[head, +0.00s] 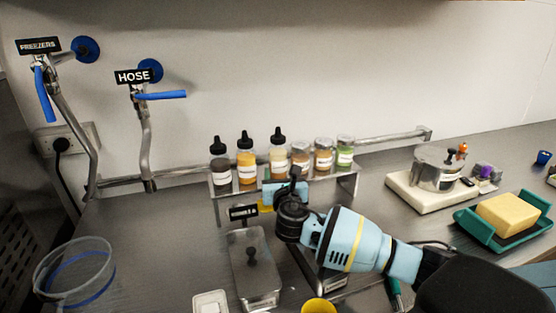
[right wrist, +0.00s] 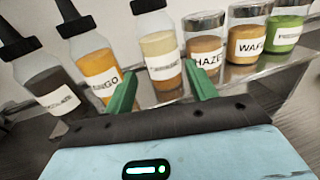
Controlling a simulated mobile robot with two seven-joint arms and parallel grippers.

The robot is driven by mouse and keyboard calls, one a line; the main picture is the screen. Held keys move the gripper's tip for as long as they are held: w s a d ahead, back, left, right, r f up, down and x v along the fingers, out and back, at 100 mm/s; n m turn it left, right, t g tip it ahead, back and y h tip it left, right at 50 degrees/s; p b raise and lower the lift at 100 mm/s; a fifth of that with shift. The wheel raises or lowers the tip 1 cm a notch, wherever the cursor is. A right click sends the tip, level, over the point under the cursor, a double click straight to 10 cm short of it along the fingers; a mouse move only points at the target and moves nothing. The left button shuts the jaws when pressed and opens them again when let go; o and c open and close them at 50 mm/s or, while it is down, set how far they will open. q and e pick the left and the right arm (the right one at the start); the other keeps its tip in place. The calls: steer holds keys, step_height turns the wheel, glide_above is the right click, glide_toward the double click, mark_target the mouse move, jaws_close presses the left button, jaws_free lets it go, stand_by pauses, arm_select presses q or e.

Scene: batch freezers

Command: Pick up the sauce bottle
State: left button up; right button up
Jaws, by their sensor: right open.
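Three sauce bottles with black nozzle caps stand on a small metal shelf (head: 285,182): a dark one (head: 220,168), an orange one (head: 246,165) and a pale cream one (head: 278,160). In the right wrist view the dark bottle (right wrist: 52,88) is at the left, the orange bottle (right wrist: 97,66) beside it, and the cream bottle (right wrist: 160,58) in the middle. My right gripper (right wrist: 160,92) is open, its green fingers pointing toward the shelf, with the cream bottle between and beyond the fingertips. Contact cannot be seen. My left gripper is not in view.
Labelled jars (head: 323,155) stand right of the bottles on the shelf. A lidded metal container (head: 255,265) sits left of my right arm. A clear pitcher (head: 75,270), a scale (head: 420,196) and a green tray (head: 500,232) stand farther out. Taps labelled hose and freezers are at left.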

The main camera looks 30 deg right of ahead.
mark_target(279, 153)
steer(key=shift+x, duration=2.55)
steer(key=shift+d+r, duration=0.1)
steer(key=shift+r, duration=0.05)
steer(key=c, duration=0.6)
steer(key=shift+r, duration=0.1)
steer(key=shift+r, duration=1.5)
steer(key=shift+s+r, duration=0.25)
steer(key=shift+r, duration=0.05)
steer(key=v, duration=0.5)
steer(key=r+v, duration=0.1)
steer(key=v, duration=0.4)
steer(key=d+v, duration=0.1)
steer(key=v, duration=0.4)
steer(key=shift+s+r, duration=0.2)
steer(key=shift+s, duration=0.35)
